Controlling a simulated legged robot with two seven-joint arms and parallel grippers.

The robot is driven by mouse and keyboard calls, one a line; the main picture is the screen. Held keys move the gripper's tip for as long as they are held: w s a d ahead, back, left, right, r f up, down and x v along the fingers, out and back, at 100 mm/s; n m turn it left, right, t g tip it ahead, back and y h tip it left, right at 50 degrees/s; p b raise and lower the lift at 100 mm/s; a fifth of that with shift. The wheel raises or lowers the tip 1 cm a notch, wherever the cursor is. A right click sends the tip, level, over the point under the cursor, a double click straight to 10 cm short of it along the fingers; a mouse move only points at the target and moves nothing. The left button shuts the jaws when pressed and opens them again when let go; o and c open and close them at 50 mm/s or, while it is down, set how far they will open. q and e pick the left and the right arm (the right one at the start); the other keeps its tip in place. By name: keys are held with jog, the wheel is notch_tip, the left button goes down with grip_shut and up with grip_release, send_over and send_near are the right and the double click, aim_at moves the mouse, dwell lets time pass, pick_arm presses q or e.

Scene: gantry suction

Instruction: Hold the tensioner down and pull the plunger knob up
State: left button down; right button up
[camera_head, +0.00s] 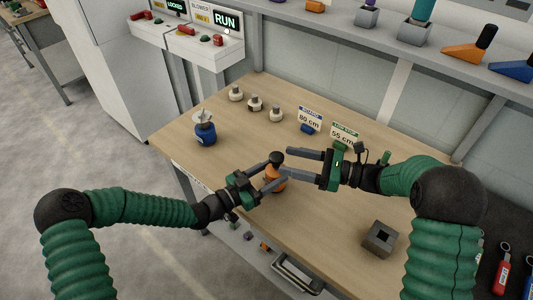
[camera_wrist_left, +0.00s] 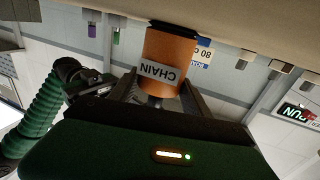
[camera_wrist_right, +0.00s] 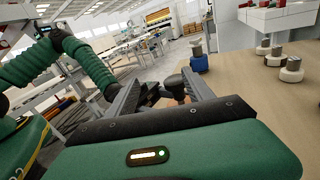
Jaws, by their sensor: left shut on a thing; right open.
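The tensioner is an orange cylinder (camera_head: 271,173) with a black plunger knob (camera_head: 277,157) on top, standing upright on the table. In the left wrist view the orange body (camera_wrist_left: 170,48) shows upside down, with a CHAIN label. My left gripper (camera_head: 280,184) is shut on this body from the left. My right gripper (camera_head: 290,162) is open on the right side, fingers pointing at the knob. In the right wrist view the black knob (camera_wrist_right: 175,83) shows between the open fingers, near their tips. The right fingers do not appear to touch it. The left fingers partly hide the body.
A blue unit (camera_head: 205,133) and several white-based pieces stand at the table's back left. Signs reading 80 cm (camera_head: 309,118) and 55 cm (camera_head: 344,135) stand behind the right gripper. A dark square block (camera_head: 380,239) sits at front right. A control box (camera_head: 205,45) shows RUN.

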aim_at(270, 155)
jog(key=d+f+t, duration=0.2)
jog(key=d, duration=0.2)
jog(key=x, duration=1.2)
jog(key=shift+w+f, duration=0.2)
grip_shut()
